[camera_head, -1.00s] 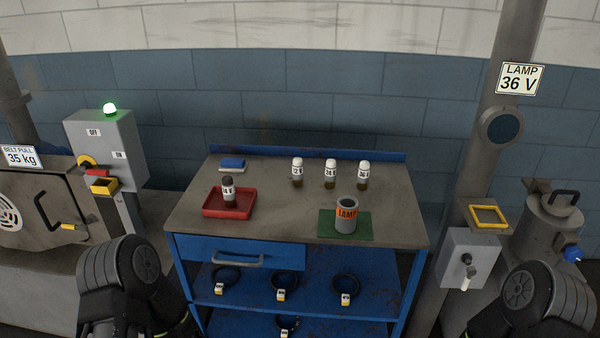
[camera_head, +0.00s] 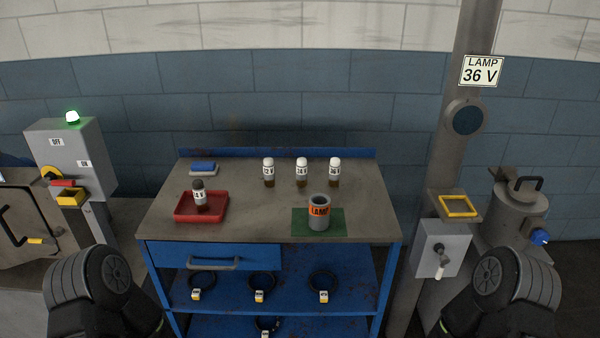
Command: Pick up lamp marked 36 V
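Three small lamps with white caps and dark brown lower parts stand upright in a row at the back of the table. The right one (camera_head: 334,172) has a label that seems to read 36 V; the middle lamp (camera_head: 301,172) and the left lamp (camera_head: 268,172) have labels too small to read surely. A grey cup (camera_head: 320,213) with an orange LAMP label stands on a green mat (camera_head: 300,228). Only parts of my arms show at the lower corners; neither gripper is visible.
The table (camera_head: 255,224) has a drawer and blue shelves holding several black rings with tags. A blue block (camera_head: 203,168) lies at its back left. A LAMP 36 V sign (camera_head: 481,71) hangs on a post at right. A switch box (camera_head: 70,155) with a green light stands at left.

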